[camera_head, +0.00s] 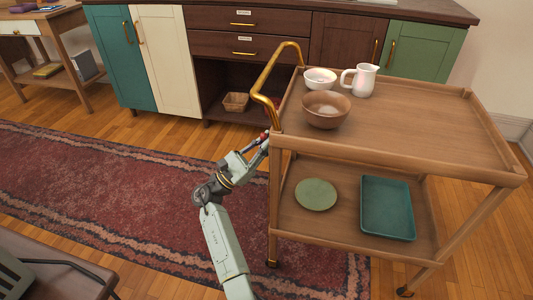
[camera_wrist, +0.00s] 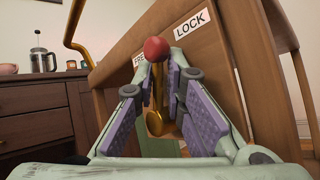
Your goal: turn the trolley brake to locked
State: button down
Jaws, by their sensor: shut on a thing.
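The wooden trolley (camera_head: 420,125) stands at the right in the head view. In the wrist view its end panel (camera_wrist: 225,75) carries the brake lever (camera_wrist: 157,90), brass with a red knob (camera_wrist: 156,49) and a round brass base. A LOCK label (camera_wrist: 195,22) is to the right of the knob and a FREE label (camera_wrist: 139,60) is just left of it, partly hidden. The lever stands nearly upright in the picture, with its knob closer to FREE. My gripper (camera_wrist: 160,75) is shut on the lever below the knob; it also shows in the head view (camera_head: 260,141), at the trolley's left end.
A white bowl (camera_head: 320,79), a brown bowl (camera_head: 326,110) and a white jug (camera_head: 362,80) stand on the trolley top. A green plate (camera_head: 316,194) and a teal tray (camera_head: 388,208) lie on its lower shelf. The brass handle (camera_head: 262,83) rises above my gripper.

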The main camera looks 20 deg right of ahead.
jog(key=m+g+b, duration=0.1)
jog(key=a+m+g+h+b, duration=0.1)
jog(key=m+b, duration=0.1)
jog(key=shift+f+h, duration=0.2)
jog(key=shift+h, duration=0.1)
jog(key=shift+a+r+m+g+b, duration=0.1)
jog(key=shift+m+g+b, duration=0.2)
jog(key=shift+b, duration=0.05)
jog(key=c, duration=1.8)
grip_release()
jog(key=shift+o, duration=0.6)
jog(key=shift+s, duration=0.15)
jog(key=shift+d, duration=0.2)
jog(key=v, duration=1.2)
